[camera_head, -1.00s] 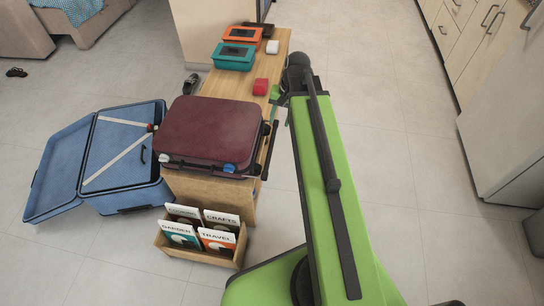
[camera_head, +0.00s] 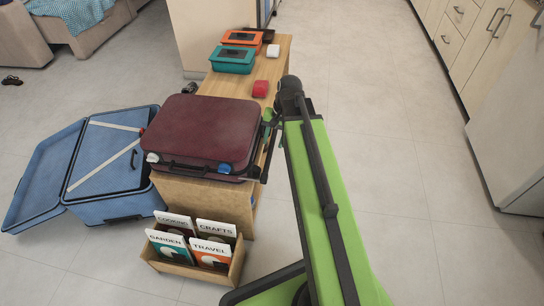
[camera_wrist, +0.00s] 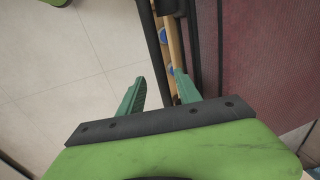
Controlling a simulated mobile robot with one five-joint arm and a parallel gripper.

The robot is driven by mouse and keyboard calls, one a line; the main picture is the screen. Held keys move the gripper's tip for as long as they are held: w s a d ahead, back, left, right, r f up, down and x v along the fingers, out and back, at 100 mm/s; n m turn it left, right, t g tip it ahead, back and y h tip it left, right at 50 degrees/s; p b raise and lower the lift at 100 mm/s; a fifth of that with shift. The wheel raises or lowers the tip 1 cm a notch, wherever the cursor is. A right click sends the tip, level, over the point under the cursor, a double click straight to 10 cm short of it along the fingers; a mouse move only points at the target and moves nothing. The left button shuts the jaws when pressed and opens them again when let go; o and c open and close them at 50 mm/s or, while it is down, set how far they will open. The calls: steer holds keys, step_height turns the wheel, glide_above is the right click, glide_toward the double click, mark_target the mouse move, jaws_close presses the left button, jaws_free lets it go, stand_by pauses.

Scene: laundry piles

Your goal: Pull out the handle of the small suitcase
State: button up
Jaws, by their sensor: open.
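The small maroon suitcase (camera_head: 205,125) lies flat on a wooden bench. Its dark pull-out handle (camera_head: 264,160) stands a little out from the right side, with a gap to the shell. In the wrist view the suitcase (camera_wrist: 265,50) fills the right, and the handle's long dark bar (camera_wrist: 153,45) runs down the middle. My gripper (camera_wrist: 160,77) is open, its two green fingers on either side of the bar's lower part. Whether they touch it I cannot tell. In the head view my gripper (camera_head: 268,120) is partly hidden at the suitcase's right edge.
A blue open suitcase (camera_head: 108,165) lies on the floor at left. A wooden book box (camera_head: 190,272) stands in front of the bench (camera_head: 262,100). A red block (camera_head: 260,88), a teal box (camera_head: 232,59) and an orange box (camera_head: 243,38) sit behind. Floor at right is clear.

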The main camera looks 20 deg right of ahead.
mark_target(271, 149)
steer(key=f+b, duration=0.1)
steer(key=f, duration=0.1)
steer(key=f+b, duration=0.1)
steer(key=f, duration=0.1)
steer(key=shift+w+a+b, duration=0.25)
steer(key=shift+a+b, duration=0.05)
jaws_close()
steer(key=shift+a, duration=0.1)
stand_by(1.0)
